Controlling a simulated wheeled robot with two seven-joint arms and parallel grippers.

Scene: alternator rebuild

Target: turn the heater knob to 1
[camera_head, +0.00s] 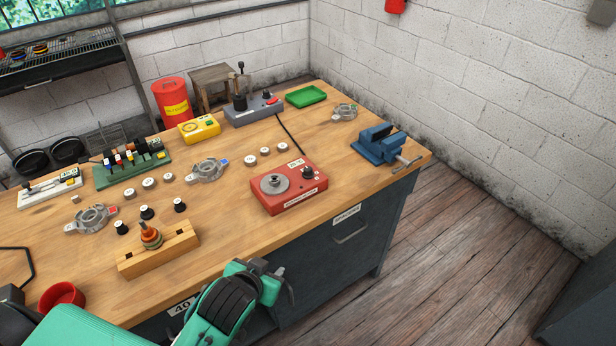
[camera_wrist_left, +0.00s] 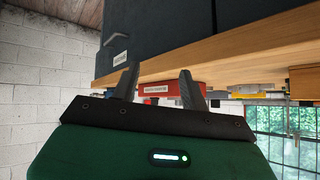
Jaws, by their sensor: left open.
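The red heater (camera_head: 275,202) sits near the front edge of the wooden bench, with a grey round plate on its left and a black knob (camera_head: 307,172) on its right. Its marks are too small to read, so I cannot tell the knob's setting. My left gripper (camera_head: 285,284) is low in front of the bench edge, apart from the heater. In the left wrist view, its two fingers (camera_wrist_left: 157,85) are spread and empty, with the heater's red front (camera_wrist_left: 160,89) beyond them; the knob is not visible there. My right gripper is not in view.
A blue vise (camera_head: 378,146) stands right of the heater. A wooden block (camera_head: 158,252) stands to the left. Bare bench top (camera_head: 232,232) lies between block and heater.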

